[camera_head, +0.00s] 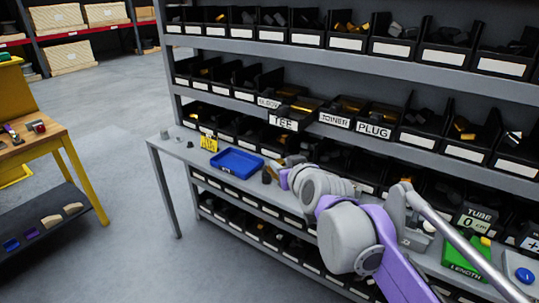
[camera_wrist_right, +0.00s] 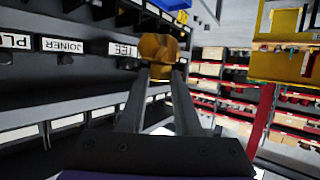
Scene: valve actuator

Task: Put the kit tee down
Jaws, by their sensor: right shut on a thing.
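The kit tee (camera_wrist_right: 158,48), a brass-coloured fitting, sits between the fingertips of my right gripper (camera_wrist_right: 158,75) in the right wrist view. The gripper is shut on it. In the head view my right gripper (camera_head: 275,172) reaches left over the grey bench, just right of the blue tray (camera_head: 237,162); the tee is too small to make out clearly there. The tray looks empty. My left gripper is not in view.
Shelves of black bins stand behind the bench, with a TEE label (camera_head: 283,123) and a PLUG label (camera_head: 375,131). A yellow sign (camera_head: 209,143) stands left of the tray. A green LENGTH unit (camera_head: 466,262) is at right. A wooden table (camera_head: 40,140) stands far left.

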